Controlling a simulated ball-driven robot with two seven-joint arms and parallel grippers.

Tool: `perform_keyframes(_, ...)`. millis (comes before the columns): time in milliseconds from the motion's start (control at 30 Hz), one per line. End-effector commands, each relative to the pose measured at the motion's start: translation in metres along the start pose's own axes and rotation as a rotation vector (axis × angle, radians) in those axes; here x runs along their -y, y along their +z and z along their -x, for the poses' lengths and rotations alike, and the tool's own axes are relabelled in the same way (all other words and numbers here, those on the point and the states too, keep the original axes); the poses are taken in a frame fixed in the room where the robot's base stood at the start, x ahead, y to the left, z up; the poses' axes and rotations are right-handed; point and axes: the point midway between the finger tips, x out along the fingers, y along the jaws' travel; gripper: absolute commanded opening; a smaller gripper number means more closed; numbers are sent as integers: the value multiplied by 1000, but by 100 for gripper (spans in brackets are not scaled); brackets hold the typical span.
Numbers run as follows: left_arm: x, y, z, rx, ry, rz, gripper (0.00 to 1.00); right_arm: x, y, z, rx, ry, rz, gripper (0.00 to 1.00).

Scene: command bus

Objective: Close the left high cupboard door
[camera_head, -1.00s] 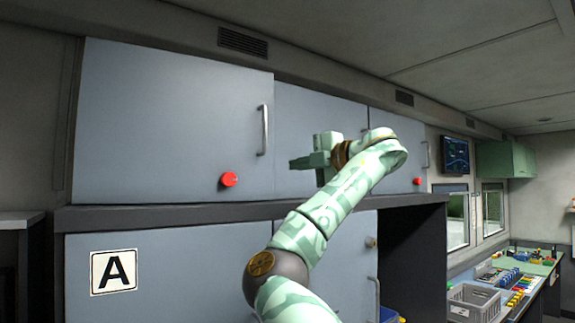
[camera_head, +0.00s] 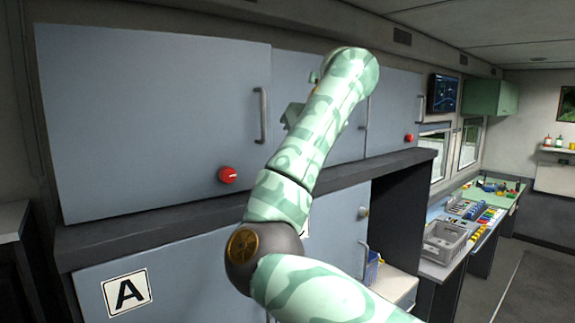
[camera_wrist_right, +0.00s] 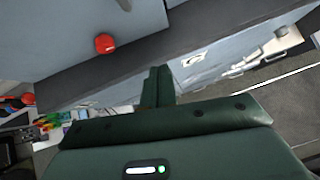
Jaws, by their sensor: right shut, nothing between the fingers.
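The left high cupboard door (camera_head: 150,120) is a large grey-blue panel at the left of the head view. It has a vertical metal handle (camera_head: 262,115) near its right edge and a red knob (camera_head: 227,175) at its lower right corner. Its top and right edges stand out from the neighbouring door, so it looks slightly ajar; the gap is not clear. My right gripper (camera_head: 292,115) is mostly hidden behind my forearm, just right of the handle in the picture. In the right wrist view its dark green fingers (camera_wrist_right: 158,85) are together and empty. My left gripper is not in view.
Two more high doors continue right, one with a red knob (camera_head: 409,138). A dark ledge (camera_head: 150,225) runs below them. A lower door with an "A" label (camera_head: 126,292) is at lower left. A worktop with a grey crate (camera_head: 445,240) stands farther right.

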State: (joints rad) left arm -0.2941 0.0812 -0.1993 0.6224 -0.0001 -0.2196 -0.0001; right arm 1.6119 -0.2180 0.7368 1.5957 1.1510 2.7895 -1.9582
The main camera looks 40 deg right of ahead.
Motion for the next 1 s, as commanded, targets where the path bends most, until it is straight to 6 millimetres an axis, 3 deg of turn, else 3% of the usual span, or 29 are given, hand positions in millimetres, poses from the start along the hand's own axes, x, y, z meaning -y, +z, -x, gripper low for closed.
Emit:
perform_keyframes(267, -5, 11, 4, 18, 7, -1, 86, 2, 1, -13, 0, -1, 107, 0)
perform_keyframes(633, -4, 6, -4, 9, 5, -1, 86, 0, -1, -77, -3, 4, 110, 0)
perform_keyframes(767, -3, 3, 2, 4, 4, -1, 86, -2, 1, -101, -2, 6, 109, 0)
perform_keyframes(1000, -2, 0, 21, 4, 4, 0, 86, -4, 25, -120, -1, 5, 107, 0)
